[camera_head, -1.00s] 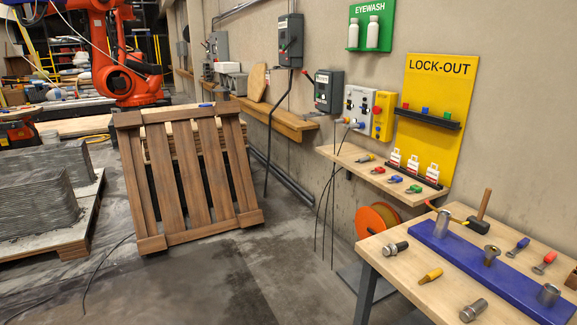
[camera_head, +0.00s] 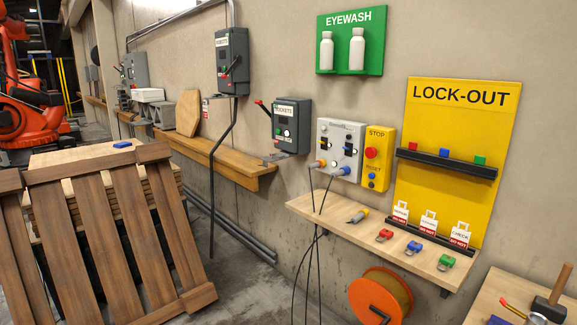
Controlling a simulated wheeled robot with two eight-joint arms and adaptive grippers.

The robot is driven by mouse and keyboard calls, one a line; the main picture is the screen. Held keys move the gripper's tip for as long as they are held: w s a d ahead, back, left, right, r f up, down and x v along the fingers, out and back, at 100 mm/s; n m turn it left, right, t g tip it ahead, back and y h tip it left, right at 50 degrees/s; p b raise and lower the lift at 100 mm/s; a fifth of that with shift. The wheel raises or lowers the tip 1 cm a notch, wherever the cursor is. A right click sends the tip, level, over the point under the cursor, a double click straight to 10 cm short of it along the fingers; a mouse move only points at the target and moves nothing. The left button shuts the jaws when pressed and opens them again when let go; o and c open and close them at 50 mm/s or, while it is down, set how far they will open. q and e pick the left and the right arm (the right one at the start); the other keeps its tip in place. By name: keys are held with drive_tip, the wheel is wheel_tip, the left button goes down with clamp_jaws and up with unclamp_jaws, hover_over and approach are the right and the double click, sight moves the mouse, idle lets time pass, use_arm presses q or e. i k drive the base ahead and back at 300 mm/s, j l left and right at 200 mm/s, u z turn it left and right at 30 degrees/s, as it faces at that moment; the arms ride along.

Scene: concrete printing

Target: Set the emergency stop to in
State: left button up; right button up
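The emergency stop is a yellow box (camera_head: 378,160) on the wall, marked STOP and RESET. It has a red mushroom button (camera_head: 371,153) at the top and a small blue reset button (camera_head: 371,176) below. I cannot tell from here whether the red button is in or out. The box stands between a grey socket panel (camera_head: 340,148) and the yellow LOCK-OUT board (camera_head: 455,140). Neither of my grippers is in view.
A wooden shelf (camera_head: 330,212) juts out below the box, with padlocks, tags and a loose connector. An orange cable reel (camera_head: 380,297) sits under it. A slatted wooden pallet (camera_head: 90,240) leans at the left. Grey floor shows between the pallet and the shelf.

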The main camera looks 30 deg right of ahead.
sight(370, 153)
drive_tip(key=i+l+z, duration=0.1)
drive_tip(key=i+z, duration=0.65)
drive_tip(key=i+j+z, duration=0.1)
drive_tip(key=i+z, duration=0.3)
drive_tip(key=k, duration=0.05)
